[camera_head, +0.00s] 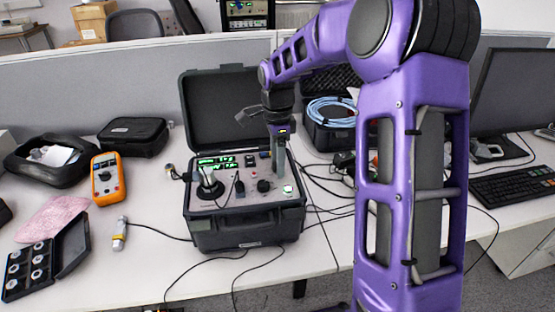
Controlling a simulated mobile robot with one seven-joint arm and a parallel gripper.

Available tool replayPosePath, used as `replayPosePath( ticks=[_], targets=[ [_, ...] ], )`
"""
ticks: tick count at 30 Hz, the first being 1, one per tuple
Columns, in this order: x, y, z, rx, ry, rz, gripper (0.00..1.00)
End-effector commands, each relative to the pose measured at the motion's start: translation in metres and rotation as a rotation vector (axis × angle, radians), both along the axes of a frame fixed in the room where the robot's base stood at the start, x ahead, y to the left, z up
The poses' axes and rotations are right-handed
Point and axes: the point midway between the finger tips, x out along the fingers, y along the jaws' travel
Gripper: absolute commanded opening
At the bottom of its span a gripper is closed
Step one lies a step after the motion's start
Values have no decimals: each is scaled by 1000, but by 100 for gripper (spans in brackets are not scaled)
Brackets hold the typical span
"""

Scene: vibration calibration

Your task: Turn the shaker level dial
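The shaker unit is an open black case (248,232) on the white desk, with its lid raised at the back. Its grey panel carries green lit displays (215,163), a round silver-and-black mount at the left, and several small knobs and sockets. A black knob (263,186) sits right of centre on the panel; I cannot read its markings or tell for certain that it is the level dial. My gripper (278,172) points down over the right part of the panel, close to this knob. Its fingers look narrow and close together; contact and opening are unclear.
An orange multimeter (108,180), a black pouch (133,136) and an open small black box (68,250) lie to the left. A case with coiled blue cable (331,112) stands behind right. Loose cables cross the desk around the shaker. A keyboard (512,184) lies at right.

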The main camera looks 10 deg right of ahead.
Motion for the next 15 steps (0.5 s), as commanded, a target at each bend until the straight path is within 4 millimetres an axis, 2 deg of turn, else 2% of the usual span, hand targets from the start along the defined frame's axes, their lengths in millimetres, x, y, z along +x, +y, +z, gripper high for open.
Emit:
replayPosePath(
  ticks=[1,2,11,15],
  targets=[
    [0,0,0,0,0,0,59],
    [0,0,0,0,0,0,54],
    [0,0,0,0,0,0,0],
    [0,0,0,0,0,0,0]
  ],
)
